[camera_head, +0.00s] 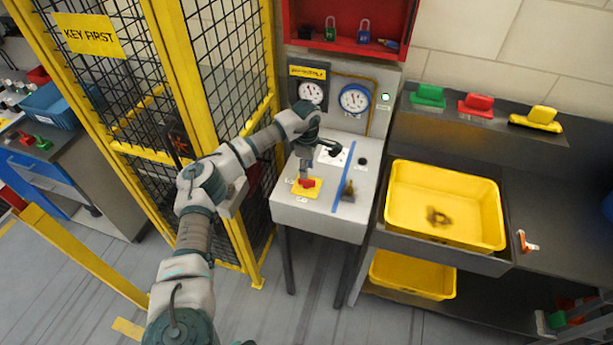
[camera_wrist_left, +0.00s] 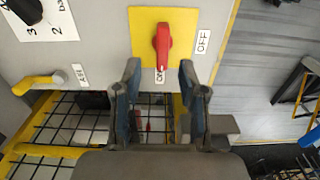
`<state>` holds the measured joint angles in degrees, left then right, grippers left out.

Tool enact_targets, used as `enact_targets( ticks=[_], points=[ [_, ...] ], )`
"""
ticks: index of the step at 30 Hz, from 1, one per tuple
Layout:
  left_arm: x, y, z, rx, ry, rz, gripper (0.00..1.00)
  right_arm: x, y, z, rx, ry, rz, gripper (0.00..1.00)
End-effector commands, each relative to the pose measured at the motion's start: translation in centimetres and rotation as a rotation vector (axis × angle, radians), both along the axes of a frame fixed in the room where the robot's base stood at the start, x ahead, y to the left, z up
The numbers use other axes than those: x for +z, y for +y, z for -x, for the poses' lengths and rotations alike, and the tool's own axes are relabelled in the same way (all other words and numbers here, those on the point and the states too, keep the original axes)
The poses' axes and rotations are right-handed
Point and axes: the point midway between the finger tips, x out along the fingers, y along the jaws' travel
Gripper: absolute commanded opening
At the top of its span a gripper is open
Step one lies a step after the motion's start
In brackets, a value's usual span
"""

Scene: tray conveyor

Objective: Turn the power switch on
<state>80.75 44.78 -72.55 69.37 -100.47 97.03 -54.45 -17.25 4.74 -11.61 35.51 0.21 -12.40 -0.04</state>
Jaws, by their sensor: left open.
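The power switch is a red knob (camera_wrist_left: 161,45) on a yellow plate (camera_wrist_left: 140,22), set in the grey console top. The OFF label (camera_wrist_left: 202,41) is right of the plate. In the head view the switch (camera_head: 306,183) is near the console's front left. My left gripper (camera_wrist_left: 160,82) is open and empty, its fingers just below the knob in the wrist view, apart from it. In the head view the left hand (camera_head: 304,160) is over the switch. My right gripper is not seen.
Gauges (camera_head: 354,98) stand behind the console (camera_head: 320,214). A black selector knob (camera_wrist_left: 25,10) and a yellow lever (camera_wrist_left: 38,84) are on it. A yellow mesh cage (camera_head: 185,75) is close on the left. A yellow tray (camera_head: 445,190) is on the right.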

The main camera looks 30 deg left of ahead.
Motion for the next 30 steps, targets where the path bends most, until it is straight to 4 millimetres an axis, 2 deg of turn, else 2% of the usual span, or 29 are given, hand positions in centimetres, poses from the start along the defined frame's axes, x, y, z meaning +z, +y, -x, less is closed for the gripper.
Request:
enact_targets(
  ticks=[1,3,10,15,30],
  points=[
    [1.3,0.0,-0.1,0.0,-0.004,0.001,0.42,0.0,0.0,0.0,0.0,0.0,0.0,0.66],
    [2.8,0.1,-0.1,0.001,-0.004,0.002,0.42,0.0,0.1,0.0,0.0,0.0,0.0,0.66],
    [6.0,0.2,-0.1,0.001,-0.001,0.002,0.42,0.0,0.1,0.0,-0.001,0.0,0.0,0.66],
    [6.7,0.3,-0.1,0.001,0.0,0.002,0.42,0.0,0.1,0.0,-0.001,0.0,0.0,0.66],
    [6.7,0.2,-0.1,0.001,0.0,0.002,0.42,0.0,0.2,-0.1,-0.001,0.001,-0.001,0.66]
  ],
)
